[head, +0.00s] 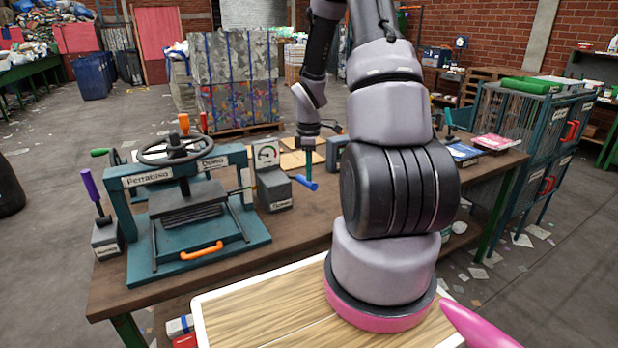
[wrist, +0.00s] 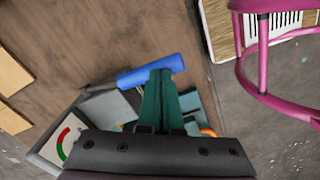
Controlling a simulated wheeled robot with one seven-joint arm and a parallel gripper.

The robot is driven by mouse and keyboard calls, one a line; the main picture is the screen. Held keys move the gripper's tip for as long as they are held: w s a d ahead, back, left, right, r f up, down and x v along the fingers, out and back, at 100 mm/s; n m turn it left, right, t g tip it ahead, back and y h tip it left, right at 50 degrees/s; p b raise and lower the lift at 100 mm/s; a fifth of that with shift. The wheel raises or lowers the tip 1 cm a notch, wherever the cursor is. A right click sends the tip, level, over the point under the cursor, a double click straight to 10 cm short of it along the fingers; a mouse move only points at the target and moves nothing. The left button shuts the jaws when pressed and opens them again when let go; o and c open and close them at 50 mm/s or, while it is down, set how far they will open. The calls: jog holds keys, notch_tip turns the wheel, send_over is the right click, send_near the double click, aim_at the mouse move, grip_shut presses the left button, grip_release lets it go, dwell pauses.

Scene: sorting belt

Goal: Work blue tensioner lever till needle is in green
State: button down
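The blue lever (head: 303,182) sticks out to the right of a grey labelled tensioner block (head: 277,191) on the workbench. My gripper (head: 308,176) points down, with its teal fingertips at the lever. In the wrist view the two fingers (wrist: 161,75) lie close together, side by side, over the middle of the blue bar (wrist: 138,76); they look shut, with the bar showing on both sides. The gauge (head: 266,155) stands behind the block. Its white dial with green and red arcs also shows in the wrist view (wrist: 66,138); I cannot make out where its needle points.
A teal press (head: 128,200) with a handwheel and an orange handle stands left of the block. A purple-handled lever (head: 92,190) stands at the far left. Flat tan pieces (head: 298,160) lie behind the gripper. The brown bench top (head: 300,235) is clear in front of the block.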

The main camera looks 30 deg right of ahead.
jog(key=shift+f, duration=3.4)
notch_tip(320, 180, up, 14)
dwell(0.7)
dwell(0.6)
jog(key=shift+f, duration=2.5)
